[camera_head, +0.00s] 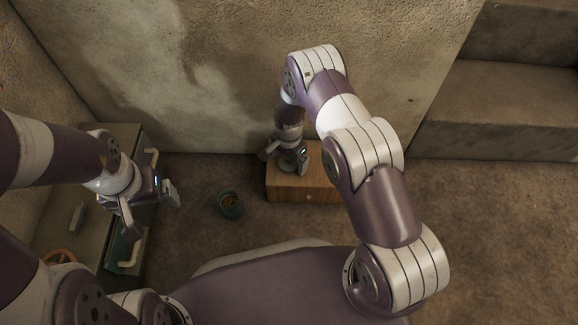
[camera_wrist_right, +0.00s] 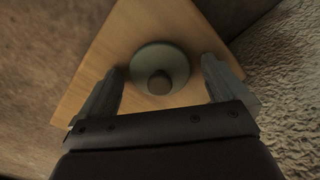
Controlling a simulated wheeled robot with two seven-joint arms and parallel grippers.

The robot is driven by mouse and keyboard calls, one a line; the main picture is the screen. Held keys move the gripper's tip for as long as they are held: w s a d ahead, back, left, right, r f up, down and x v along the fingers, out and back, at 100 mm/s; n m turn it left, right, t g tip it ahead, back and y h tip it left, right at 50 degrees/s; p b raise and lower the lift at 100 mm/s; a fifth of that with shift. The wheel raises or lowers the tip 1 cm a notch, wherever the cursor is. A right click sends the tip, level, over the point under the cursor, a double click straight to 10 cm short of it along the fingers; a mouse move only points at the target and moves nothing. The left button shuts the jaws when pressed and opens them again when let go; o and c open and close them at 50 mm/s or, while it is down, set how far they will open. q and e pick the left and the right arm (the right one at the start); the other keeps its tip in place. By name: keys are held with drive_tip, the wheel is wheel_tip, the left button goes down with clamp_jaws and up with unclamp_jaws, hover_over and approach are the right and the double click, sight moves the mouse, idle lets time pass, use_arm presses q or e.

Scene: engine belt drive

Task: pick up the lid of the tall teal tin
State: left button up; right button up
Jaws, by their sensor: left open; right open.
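A round, dull green-grey lid with a darker round knob (camera_wrist_right: 160,70) lies on a wooden top in the right wrist view. My right gripper (camera_wrist_right: 163,67) is open above it, one finger to each side; I cannot tell if they touch it. In the head view my right gripper (camera_head: 286,157) points down at the wooden box and mostly hides the lid. A teal tin (camera_head: 230,205) stands open on the floor left of the box, with something yellowish-brown inside. My left gripper (camera_head: 152,211) is open and empty, left of the tin.
The small wooden box (camera_head: 318,187) with a front knob stands against the wall. Stone steps (camera_head: 500,110) rise at the right. The floor right of the box is clear.

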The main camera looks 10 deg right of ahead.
drive_tip(key=shift+r, duration=0.15)
drive_tip(key=c, duration=1.1)
drive_tip(key=shift+r, duration=0.1)
